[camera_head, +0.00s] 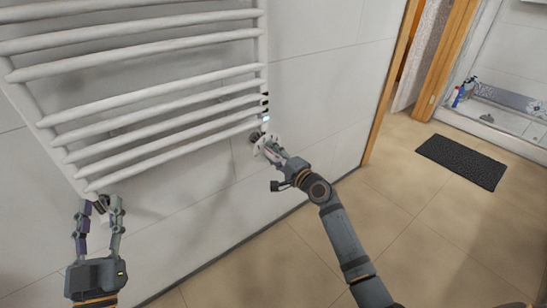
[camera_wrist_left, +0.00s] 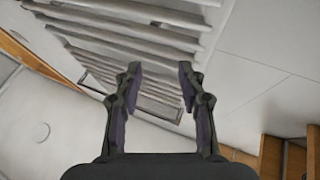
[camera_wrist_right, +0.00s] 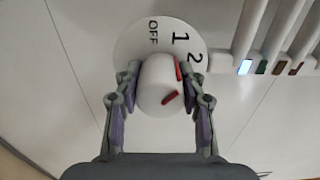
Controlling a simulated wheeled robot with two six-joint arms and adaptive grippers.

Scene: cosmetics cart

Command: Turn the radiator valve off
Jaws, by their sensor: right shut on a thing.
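The radiator valve knob (camera_wrist_right: 158,88) is a white cylinder with red marks, in the middle of the right wrist view. Behind it is a round white dial (camera_wrist_right: 140,38) marked OFF, 1 and 2. The red mark on the knob's edge lies on the side towards the 1 and 2. My right gripper (camera_wrist_right: 160,85) is shut on the knob, one finger on each side; in the head view the right gripper (camera_head: 268,150) hides much of it. My left gripper (camera_head: 101,205) is open and empty, below the radiator's lower left corner. Its spread fingers also show in the left wrist view (camera_wrist_left: 158,80).
The white towel radiator (camera_head: 150,103) with several bars fills the wall at upper left. A small lit indicator (camera_wrist_right: 245,67) sits beside the dial. A dark mat (camera_head: 463,161) lies on the tiled floor at right, near a wooden door frame (camera_head: 388,85). The floor between is clear.

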